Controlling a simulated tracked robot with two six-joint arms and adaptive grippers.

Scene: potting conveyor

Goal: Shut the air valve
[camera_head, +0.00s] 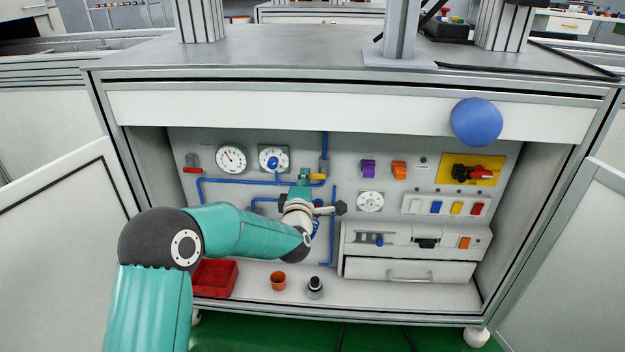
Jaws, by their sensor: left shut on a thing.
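On the back panel inside the open cabinet, a grey valve body (323,167) sits on a vertical blue pipe, with a yellow handle (318,177) just below it. The handle looks roughly level, across the pipe. My left gripper (306,178) reaches in from the left and is shut at the left end of this yellow handle; its fingers are small and partly hidden by my wrist. Another valve with a red handle (193,170) is at the far left of the panel, apart from my gripper. My right gripper is out of view.
Gauges (231,158), blue pipes (240,181), switches and a yellow plate with a red handle (470,170) fill the panel. A red bin (215,279), an orange pot (278,281) and a small dark-topped bottle (315,288) stand on the cabinet floor. A drawer unit (412,268) stands at right.

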